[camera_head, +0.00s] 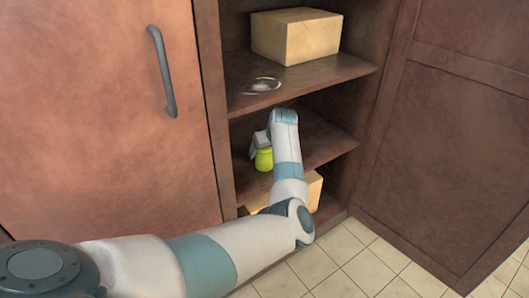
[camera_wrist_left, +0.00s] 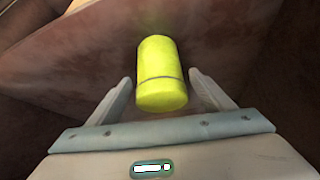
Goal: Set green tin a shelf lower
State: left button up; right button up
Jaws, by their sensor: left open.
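The green tin (camera_head: 264,160), a yellow-green cylinder, stands on the middle shelf (camera_head: 318,143) of the open cabinet, partly hidden by my gripper and forearm. In the left wrist view the tin (camera_wrist_left: 161,72) appears between the two fingers, with a visible gap on each side. My left gripper (camera_wrist_left: 160,77) is open and empty. In the head view my left gripper (camera_head: 258,145) is at the tin, its fingers small and partly hidden. Whether a finger touches the tin cannot be told. My right gripper does not show.
A cardboard box (camera_head: 297,36) sits on the upper shelf (camera_head: 310,79), near a pale ring-shaped mark or item (camera_head: 262,85). Another cardboard box (camera_head: 314,187) is on the bottom level, partly behind my arm. A closed door with a handle (camera_head: 163,72) stands left of the opening.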

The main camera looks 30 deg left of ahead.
pick_arm(q)
jog(key=p+v, duration=0.1)
jog(key=v, duration=0.8)
jog(key=shift+s+d+r, duration=0.15)
jog(key=shift+d+r, duration=0.05)
jog(key=shift+r, duration=0.05)
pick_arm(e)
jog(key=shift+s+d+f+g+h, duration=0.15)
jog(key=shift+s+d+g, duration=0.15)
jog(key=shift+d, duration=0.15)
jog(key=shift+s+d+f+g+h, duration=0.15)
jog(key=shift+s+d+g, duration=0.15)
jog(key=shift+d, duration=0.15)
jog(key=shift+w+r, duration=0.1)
